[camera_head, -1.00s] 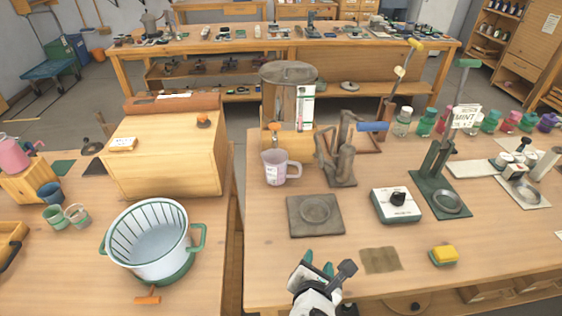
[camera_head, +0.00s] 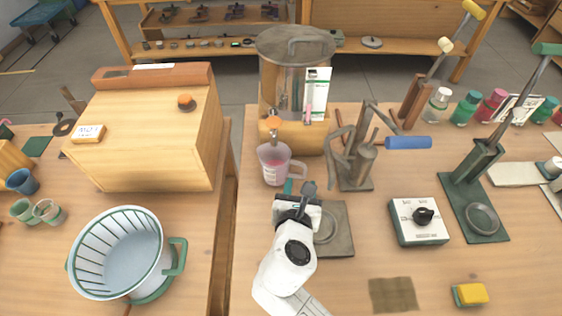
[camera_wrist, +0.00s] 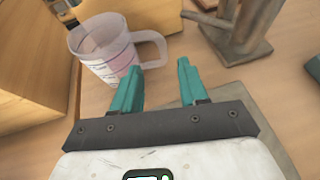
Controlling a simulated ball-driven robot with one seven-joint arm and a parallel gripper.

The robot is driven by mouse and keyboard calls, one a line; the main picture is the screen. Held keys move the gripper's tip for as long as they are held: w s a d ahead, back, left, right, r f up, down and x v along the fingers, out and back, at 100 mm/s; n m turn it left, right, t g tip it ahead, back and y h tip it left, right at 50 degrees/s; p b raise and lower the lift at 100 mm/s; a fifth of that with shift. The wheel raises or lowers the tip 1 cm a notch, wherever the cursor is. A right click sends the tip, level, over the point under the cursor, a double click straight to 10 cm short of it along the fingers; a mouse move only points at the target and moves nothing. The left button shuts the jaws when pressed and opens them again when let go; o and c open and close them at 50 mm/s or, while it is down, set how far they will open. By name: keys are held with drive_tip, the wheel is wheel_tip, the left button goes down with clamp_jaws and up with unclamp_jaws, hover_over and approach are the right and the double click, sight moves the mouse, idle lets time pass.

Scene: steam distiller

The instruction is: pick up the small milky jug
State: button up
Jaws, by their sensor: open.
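The small milky jug (camera_head: 273,165) stands upright on the right-hand bench, in front of the distiller's tap. It is translucent pinkish-white with printed markings, and its handle points right. In the wrist view the jug (camera_wrist: 101,48) is at upper left, with its handle just beyond my fingertips. My gripper (camera_head: 297,187) is close in front of the jug, at its lower right. In the wrist view my gripper (camera_wrist: 158,78) shows two teal fingers spread apart with nothing between them. The left finger overlaps the jug's lower edge in the picture; I cannot tell whether they touch.
The steam distiller (camera_head: 294,70) stands behind the jug. A metal stand (camera_head: 358,160) is close on the jug's right. A dark square plate (camera_head: 338,245) lies partly under my arm. A wooden cabinet (camera_head: 150,130) is to the left, across a gap between benches.

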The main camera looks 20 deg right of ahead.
sight(305, 175)
drive_tip(key=x, duration=0.8)
drive_tip(key=shift+w+d, duration=0.1)
drive_tip(key=shift+d, duration=0.25)
clamp_jaws()
